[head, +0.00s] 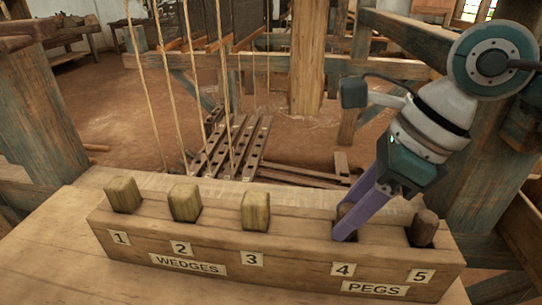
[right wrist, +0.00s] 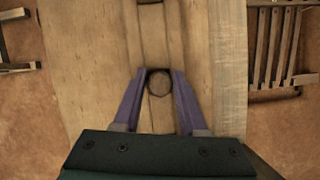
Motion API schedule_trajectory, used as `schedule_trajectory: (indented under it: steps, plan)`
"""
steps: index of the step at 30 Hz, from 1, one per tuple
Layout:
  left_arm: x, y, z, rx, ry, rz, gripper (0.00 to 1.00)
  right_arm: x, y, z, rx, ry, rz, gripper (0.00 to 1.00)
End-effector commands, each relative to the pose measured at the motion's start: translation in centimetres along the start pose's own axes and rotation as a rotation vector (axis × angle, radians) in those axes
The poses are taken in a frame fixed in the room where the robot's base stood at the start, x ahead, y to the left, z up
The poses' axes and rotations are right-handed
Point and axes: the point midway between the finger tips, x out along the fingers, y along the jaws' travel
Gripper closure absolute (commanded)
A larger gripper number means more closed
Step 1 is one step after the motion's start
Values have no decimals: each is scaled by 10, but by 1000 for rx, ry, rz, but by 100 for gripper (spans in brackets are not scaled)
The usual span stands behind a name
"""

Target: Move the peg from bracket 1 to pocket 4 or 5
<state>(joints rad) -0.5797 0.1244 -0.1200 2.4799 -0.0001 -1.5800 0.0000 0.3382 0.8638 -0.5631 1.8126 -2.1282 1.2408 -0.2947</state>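A long wooden block (head: 200,247) lies on the bench, its pockets labelled 1 to 5. A dark round peg (head: 346,211) stands upright in pocket 4; its round end (right wrist: 160,83) shows in the right wrist view. The near finger partly hides the peg in the head view. Another dark peg (head: 423,228) stands in pocket 5. Bracket 1 cannot be made out. My left gripper is out of view.
Wooden wedges stand in pocket 1 (head: 123,195), pocket 2 (head: 185,202) and pocket 3 (head: 255,211). Hanging ropes (head: 222,90) and slatted treadles (head: 232,147) are beyond the bench (head: 60,250). A timber post (head: 480,170) stands close to my right arm.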

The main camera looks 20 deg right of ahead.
Motion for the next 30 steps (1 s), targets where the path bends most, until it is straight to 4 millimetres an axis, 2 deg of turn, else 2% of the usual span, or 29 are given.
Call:
schedule_trajectory:
  steps: [1,8,17,20,30]
  plan:
    - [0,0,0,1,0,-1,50,0,0,0,0,0,0,52]
    - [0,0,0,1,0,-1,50,0,0,0,0,0,0,27]
    - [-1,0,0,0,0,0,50,-4,0,0,0,0,-1,27]
    - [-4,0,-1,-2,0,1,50,-17,-1,0,-1,0,-3,27]
    - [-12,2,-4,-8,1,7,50,-82,-1,0,-1,2,-4,27]
